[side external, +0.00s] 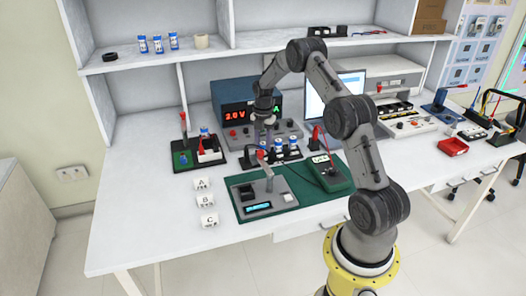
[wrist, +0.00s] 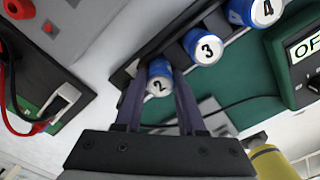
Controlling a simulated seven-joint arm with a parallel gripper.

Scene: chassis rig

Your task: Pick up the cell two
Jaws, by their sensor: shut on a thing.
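Cell two (wrist: 160,84), a blue-and-white cylinder with a "2" on its end, sits between the two fingers of my gripper (wrist: 158,92) in the wrist view. The gripper is shut on it. It is in line with cell three (wrist: 206,48) and cell four (wrist: 262,12) along the black rack (wrist: 140,58). I cannot tell whether cell two is raised off the rack. In the side view my gripper (side external: 268,133) points down over the rack (side external: 287,156), and the numbers are too small to read there.
A power supply (side external: 247,113) stands behind the rack. A green meter (side external: 330,172) is at its right, and a grey device (side external: 263,198) lies on the green mat (side external: 300,206) in front. A black board (side external: 184,160) with red parts is at left. Blocks A, B, C (side external: 205,201) stand front left.

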